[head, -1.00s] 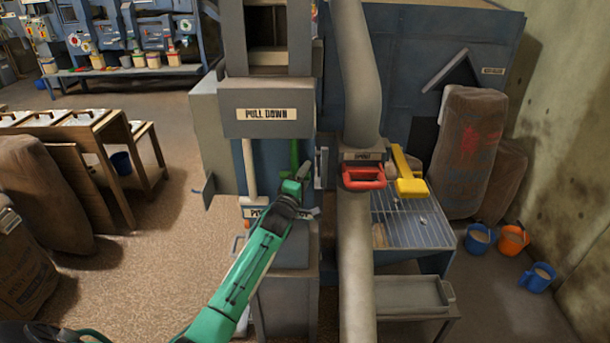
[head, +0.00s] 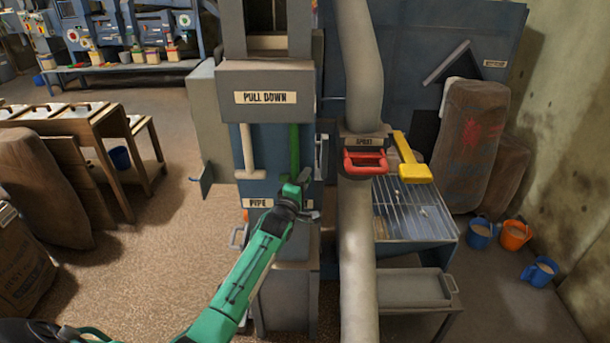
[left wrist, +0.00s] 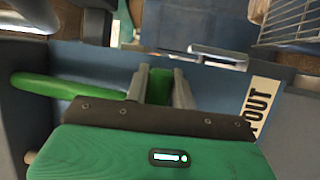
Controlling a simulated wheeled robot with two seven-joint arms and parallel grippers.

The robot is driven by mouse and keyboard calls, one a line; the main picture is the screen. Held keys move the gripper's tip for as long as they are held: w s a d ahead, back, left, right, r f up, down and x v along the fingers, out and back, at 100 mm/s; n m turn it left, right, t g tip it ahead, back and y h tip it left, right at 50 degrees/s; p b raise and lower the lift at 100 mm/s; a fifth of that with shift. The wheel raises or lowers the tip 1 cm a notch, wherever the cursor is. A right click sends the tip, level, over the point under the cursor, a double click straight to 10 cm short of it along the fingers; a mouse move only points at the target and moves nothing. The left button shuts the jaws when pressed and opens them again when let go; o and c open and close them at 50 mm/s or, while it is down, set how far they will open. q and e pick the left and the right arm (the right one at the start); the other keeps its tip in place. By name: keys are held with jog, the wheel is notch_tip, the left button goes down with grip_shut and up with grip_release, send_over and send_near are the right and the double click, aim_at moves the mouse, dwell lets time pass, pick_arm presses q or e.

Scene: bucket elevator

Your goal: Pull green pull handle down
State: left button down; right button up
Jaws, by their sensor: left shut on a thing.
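The green pull handle (head: 294,150) hangs as an upright bar below the grey "PULL DOWN" panel (head: 265,80) in the head view. My left gripper (head: 302,181) is at its lower end, which the gripper mostly hides. In the left wrist view, the green handle (left wrist: 70,86) runs in from the left, and a green part of it sits between the two grey fingers of my left gripper (left wrist: 161,74). The gripper is shut on it. A cream handle (head: 249,152) hangs beside it to the left. My right gripper is not in view.
A vertical grey pipe (head: 357,240) stands just right of the gripper, with a red handle (head: 365,163) on it. A yellow handle (head: 412,168) is further right, above a grated bin (head: 410,209).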

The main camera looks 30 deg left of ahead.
pick_arm(q)
notch_tip(320, 180, down, 5)
jog(key=shift+r+b, duration=0.2)
jog(key=shift+b, duration=0.9)
jog(key=shift+f, duration=0.25)
jog(key=c, duration=1.2)
grip_release()
jog(key=shift+o, duration=0.2)
jog(key=s+f+b, duration=0.2)
jog(key=s+b, duration=0.1)
jog(key=s, duration=1)
jog(key=shift+s+d+f, duration=0.15)
jog(key=shift+s+d, duration=0.15)
jog(key=shift+d, duration=0.05)
